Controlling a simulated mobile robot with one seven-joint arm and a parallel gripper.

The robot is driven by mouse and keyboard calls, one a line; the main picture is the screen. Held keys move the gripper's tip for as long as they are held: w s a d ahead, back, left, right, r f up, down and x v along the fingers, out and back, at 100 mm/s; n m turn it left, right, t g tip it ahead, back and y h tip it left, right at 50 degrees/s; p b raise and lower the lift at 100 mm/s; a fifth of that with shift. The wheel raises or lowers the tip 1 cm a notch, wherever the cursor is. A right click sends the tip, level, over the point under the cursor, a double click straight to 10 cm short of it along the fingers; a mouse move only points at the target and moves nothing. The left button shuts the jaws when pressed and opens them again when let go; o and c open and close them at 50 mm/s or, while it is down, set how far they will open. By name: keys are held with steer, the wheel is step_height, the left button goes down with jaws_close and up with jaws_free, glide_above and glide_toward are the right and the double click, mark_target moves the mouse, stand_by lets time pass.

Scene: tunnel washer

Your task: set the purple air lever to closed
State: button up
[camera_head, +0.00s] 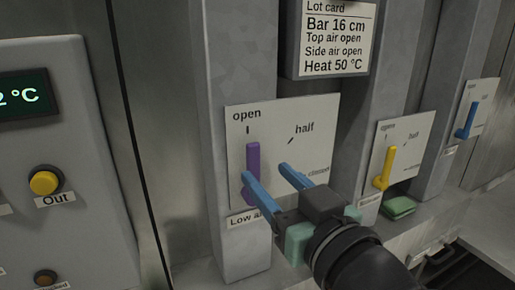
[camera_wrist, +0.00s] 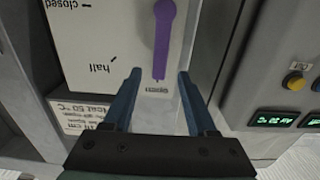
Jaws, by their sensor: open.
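The purple lever (camera_head: 253,162) stands upright on a white plate (camera_head: 318,122) marked open, half and closed. It points at the open mark. In the wrist view, which is upside down, the purple lever (camera_wrist: 164,38) has its free end by the open mark. My gripper (camera_head: 266,172) is open, with two blue fingers in front of the plate. In the wrist view my gripper (camera_wrist: 160,75) has one fingertip on each side of the lever's free end. I see no contact, and cannot tell how deep the fingers reach. The left finger hides the lever's lower part in the head view.
To the right are a yellow lever (camera_head: 385,167) and a blue lever (camera_head: 467,121) on similar plates. A lot card (camera_head: 337,38) hangs above. A panel with a yellow button (camera_head: 44,183) stands at the left. A green pad (camera_head: 398,207) lies below the yellow lever.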

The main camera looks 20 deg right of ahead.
mark_target(255, 161)
steer(key=shift+w+a+p, duration=0.1)
steer(key=shift+w+p, duration=0.45)
steer(key=shift+w, duration=1.6)
steer(key=shift+c, duration=0.3)
jaws_close()
